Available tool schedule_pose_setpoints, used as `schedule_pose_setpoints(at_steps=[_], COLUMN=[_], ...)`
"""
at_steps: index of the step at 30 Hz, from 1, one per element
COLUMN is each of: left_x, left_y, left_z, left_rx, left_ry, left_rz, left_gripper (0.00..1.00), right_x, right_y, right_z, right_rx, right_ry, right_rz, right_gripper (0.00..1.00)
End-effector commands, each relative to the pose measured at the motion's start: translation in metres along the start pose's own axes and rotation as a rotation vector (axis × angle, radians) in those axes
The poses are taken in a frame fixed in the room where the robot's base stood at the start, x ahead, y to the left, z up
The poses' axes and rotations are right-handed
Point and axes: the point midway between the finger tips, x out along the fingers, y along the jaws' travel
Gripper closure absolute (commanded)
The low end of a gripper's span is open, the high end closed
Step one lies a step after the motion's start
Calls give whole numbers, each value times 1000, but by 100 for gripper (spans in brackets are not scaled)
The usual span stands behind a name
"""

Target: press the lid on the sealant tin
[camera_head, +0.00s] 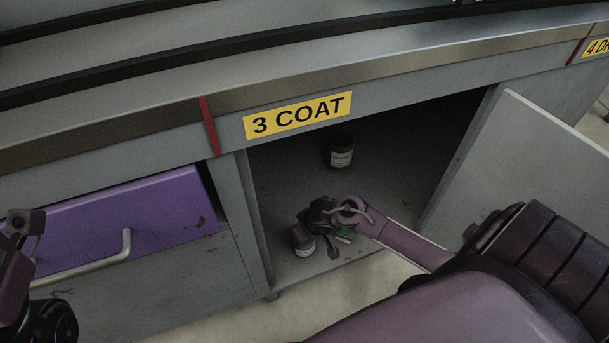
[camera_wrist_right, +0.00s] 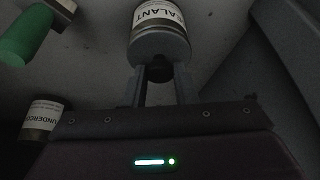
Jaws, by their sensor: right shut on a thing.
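The sealant tin (camera_head: 303,245) stands on the floor of the open cabinet, near its front left. It also shows in the right wrist view (camera_wrist_right: 160,14), with a white label. Its grey lid (camera_wrist_right: 160,48) has a dark knob and faces my right gripper. My right gripper (camera_wrist_right: 161,80) is shut on the lid's knob. The lid looks to be against the tin's top; any small gap is not visible. In the head view my right gripper (camera_head: 318,218) partly covers the tin. My left gripper (camera_head: 24,225) is at the left edge, partly out of frame; its fingers are unclear.
An undercoat tin (camera_wrist_right: 40,118) stands deeper in the cabinet, also in the head view (camera_head: 341,152). A green-handled tool (camera_wrist_right: 22,38) lies beside the sealant tin. A purple drawer (camera_head: 120,225) is left; an open door (camera_head: 525,170) bounds the right.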

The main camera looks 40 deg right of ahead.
Motion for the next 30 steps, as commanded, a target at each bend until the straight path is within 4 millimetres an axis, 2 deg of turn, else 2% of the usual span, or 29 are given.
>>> schedule_pose_setpoints(at_steps=[30], left_x=[6], left_y=[0], left_z=[0], left_rx=[0], left_ry=[0], left_rz=[1], left_gripper=[100], right_x=[3], right_y=[0], right_z=[1], right_rx=[0], right_ry=[0], right_rz=[1], right_gripper=[96])
